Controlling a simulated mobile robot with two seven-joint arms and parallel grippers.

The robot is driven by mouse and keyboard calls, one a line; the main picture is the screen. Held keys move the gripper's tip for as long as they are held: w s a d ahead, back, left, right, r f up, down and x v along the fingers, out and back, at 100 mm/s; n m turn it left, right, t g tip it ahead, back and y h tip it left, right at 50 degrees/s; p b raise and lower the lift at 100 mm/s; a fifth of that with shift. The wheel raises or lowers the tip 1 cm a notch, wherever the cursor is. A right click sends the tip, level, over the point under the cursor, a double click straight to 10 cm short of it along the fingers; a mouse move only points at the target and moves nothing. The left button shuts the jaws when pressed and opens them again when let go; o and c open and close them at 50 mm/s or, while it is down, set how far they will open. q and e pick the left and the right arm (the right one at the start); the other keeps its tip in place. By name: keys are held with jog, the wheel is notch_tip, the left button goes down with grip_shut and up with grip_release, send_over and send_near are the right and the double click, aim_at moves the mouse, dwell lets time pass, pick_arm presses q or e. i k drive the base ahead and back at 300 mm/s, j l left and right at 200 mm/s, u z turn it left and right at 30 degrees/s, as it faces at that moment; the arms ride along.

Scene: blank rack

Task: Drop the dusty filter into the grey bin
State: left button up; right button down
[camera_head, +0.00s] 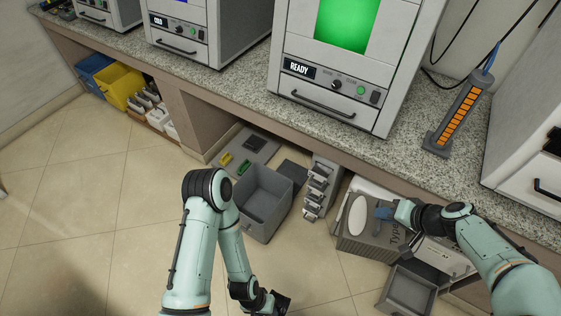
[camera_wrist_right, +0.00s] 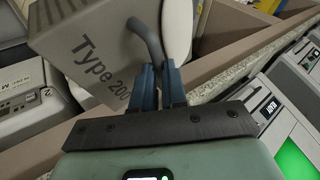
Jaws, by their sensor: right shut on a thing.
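My right gripper (camera_head: 388,213) is shut on the bent grey handle (camera_wrist_right: 148,42) of a grey block marked "Type 200" (camera_head: 362,240). In the right wrist view its blue fingers close on the handle and the block (camera_wrist_right: 92,62) fills the upper left. The block has a white oval face and sits low under the counter's right side; I cannot tell whether it touches the floor. No dust can be made out on it. An open grey bin (camera_head: 252,218) stands on the floor left of it. My left gripper (camera_head: 277,301) is low in the head view, its jaws unclear.
A small grey rack (camera_head: 318,188) stands between bin and block. Another open grey box (camera_head: 408,291) is at lower right. Blue (camera_head: 92,70) and yellow (camera_head: 121,85) bins are at far left. The counter (camera_head: 245,88) overhangs, bearing white machines. Floor is clear at left.

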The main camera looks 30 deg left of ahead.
aim_at(264, 215)
jog(key=i+j+z, duration=0.15)
jog(key=j, duration=1.65)
jog(key=j+z, duration=0.15)
jog(key=j, duration=1.6)
jog(key=i+j, duration=0.15)
jog(key=j, duration=0.2)
jog(key=i+j, duration=0.15)
jog(key=j, duration=0.15)
